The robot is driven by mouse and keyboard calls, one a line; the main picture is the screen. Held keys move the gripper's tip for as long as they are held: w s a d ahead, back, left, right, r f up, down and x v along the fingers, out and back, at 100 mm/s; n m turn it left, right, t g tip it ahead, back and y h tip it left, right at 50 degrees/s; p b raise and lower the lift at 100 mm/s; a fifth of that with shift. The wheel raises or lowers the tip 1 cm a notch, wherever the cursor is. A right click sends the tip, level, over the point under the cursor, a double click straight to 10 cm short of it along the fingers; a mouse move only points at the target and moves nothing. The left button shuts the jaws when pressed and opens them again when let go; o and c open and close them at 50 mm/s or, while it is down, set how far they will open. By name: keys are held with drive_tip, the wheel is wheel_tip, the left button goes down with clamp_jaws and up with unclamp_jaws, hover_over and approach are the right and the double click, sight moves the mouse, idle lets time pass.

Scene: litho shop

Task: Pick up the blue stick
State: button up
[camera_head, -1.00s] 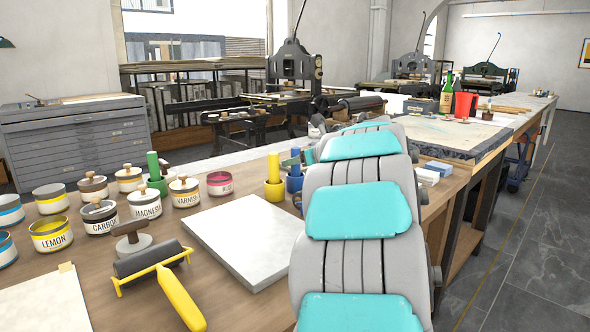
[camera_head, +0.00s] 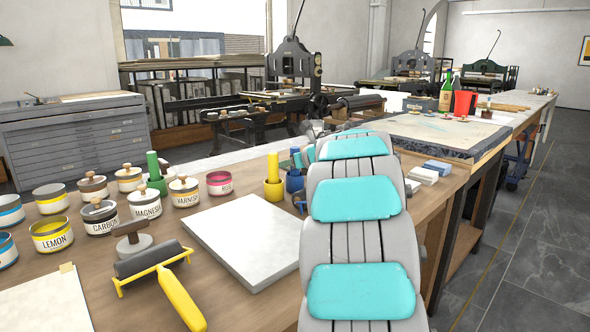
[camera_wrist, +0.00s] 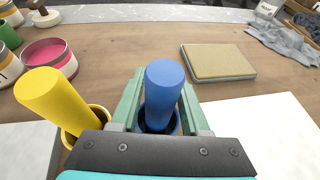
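The blue stick (camera_wrist: 164,95) stands upright in a dark blue cup (camera_wrist: 142,122) on the wooden table in the wrist view. My gripper (camera_wrist: 162,98) has its green fingers on either side of the stick, with a narrow gap showing beside it, so it looks open around the stick. In the head view the blue cup (camera_head: 294,182) shows just left of my arm; the stick there is mostly hidden by my gripper and arm.
A yellow stick (camera_wrist: 52,100) in a yellow cup stands close on the left. A pink ink can (camera_wrist: 48,62) is beyond it. A tan-topped block (camera_wrist: 218,61) lies at the right, and a grey cloth (camera_wrist: 285,38) farther back. A pale slab (camera_head: 245,240) lies nearer on the table.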

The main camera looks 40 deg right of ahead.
clamp_jaws()
idle(0.4)
